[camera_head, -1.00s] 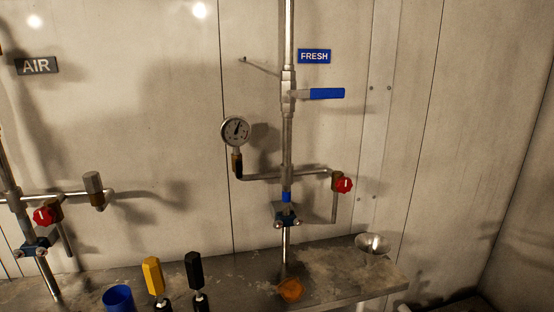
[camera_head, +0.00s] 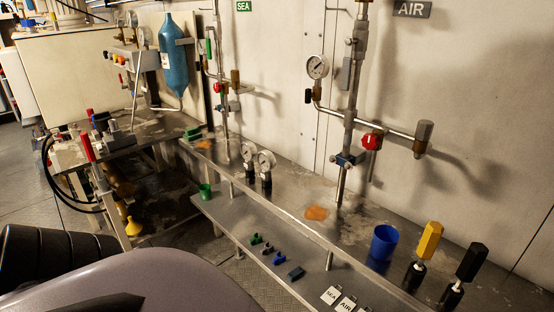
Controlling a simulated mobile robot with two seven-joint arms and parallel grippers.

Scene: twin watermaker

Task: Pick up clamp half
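Several small block-like pieces lie in a row on the lower shelf: a green one (camera_head: 256,239), a dark one (camera_head: 267,249), a blue one (camera_head: 279,258) and a dark blue one (camera_head: 295,273). They may be clamp halves; they are too small to tell for sure. A blue clamp (camera_head: 344,160) sits around the vertical pipe below the AIR sign. Neither gripper can be made out; only part of my own arm fills the lower left.
The metal bench (camera_head: 375,215) holds a blue cup (camera_head: 384,242), yellow (camera_head: 429,240) and black (camera_head: 470,262) handled tools and two gauges (camera_head: 265,163). White tags (camera_head: 331,295) lie on the lower shelf (camera_head: 235,222) beside the pieces. A green cup (camera_head: 205,191) stands at its far end.

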